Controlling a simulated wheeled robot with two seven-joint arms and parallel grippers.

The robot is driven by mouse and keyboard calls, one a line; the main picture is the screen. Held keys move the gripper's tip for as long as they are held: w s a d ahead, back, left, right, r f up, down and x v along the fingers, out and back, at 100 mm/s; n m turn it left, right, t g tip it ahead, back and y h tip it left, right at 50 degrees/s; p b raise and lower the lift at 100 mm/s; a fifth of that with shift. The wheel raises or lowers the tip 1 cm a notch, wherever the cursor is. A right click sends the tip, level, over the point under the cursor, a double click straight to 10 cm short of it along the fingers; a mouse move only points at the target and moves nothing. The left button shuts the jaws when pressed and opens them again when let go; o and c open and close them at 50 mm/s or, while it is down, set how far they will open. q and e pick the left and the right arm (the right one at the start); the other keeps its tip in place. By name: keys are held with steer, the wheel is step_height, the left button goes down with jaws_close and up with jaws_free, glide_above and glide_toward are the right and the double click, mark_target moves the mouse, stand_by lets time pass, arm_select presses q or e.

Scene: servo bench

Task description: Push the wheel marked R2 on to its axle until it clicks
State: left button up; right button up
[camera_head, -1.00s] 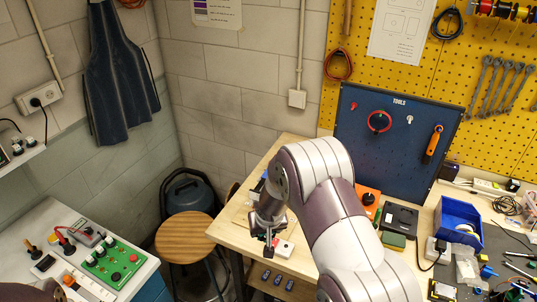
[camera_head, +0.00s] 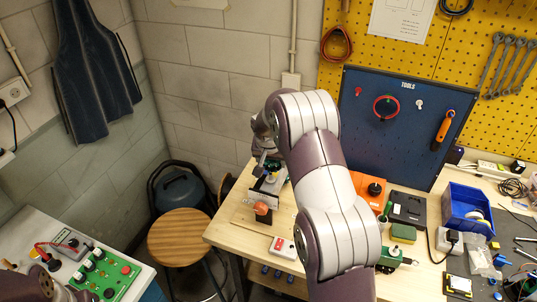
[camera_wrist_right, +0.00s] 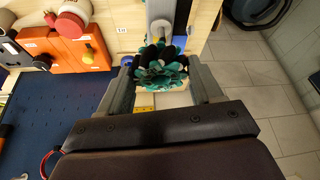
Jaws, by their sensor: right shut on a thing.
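My right gripper (camera_wrist_right: 165,85) is shut on a wheel (camera_wrist_right: 160,68) with teal and black rollers around its rim. In the head view the right gripper (camera_head: 268,166) is at the back left of the bench, and a little green of the wheel shows by it. A grey rod-like part (camera_wrist_right: 160,22) lies just beyond the wheel in the wrist view. I cannot tell whether the wheel touches it or sits on an axle. No R2 mark is readable on the wheel. My left gripper is out of view.
An orange-topped dark piece (camera_head: 262,210) and a red-and-white switch box (camera_head: 282,247) stand near the wooden bench's (camera_head: 232,232) left end. An orange box (camera_head: 368,190) and a blue bin (camera_head: 467,212) are to the right. A stool (camera_head: 180,237) stands left of the bench.

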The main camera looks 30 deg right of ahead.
mark_target(270, 161)
steer(key=w+f, duration=0.1)
steer(key=f, duration=0.2)
steer(key=shift+w+d+f+b, duration=0.1)
steer(key=shift+w+d+b, duration=0.05)
steer(key=shift+w+b, duration=0.2)
steer(key=shift+w, duration=0.3)
steer(key=shift+s+r, duration=0.25)
steer(key=shift+s, duration=0.2)
steer(key=shift+s+r, duration=0.15)
steer(key=shift+s, duration=0.35)
steer(key=shift+w, duration=0.25)
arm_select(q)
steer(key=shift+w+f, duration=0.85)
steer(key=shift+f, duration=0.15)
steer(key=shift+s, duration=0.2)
arm_select(e)
steer(key=shift+s, duration=0.2)
steer(key=shift+w+b, duration=0.25)
steer(key=shift+b, duration=0.15)
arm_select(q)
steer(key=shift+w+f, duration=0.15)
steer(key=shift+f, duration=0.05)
arm_select(e)
steer(key=shift+w, duration=0.15)
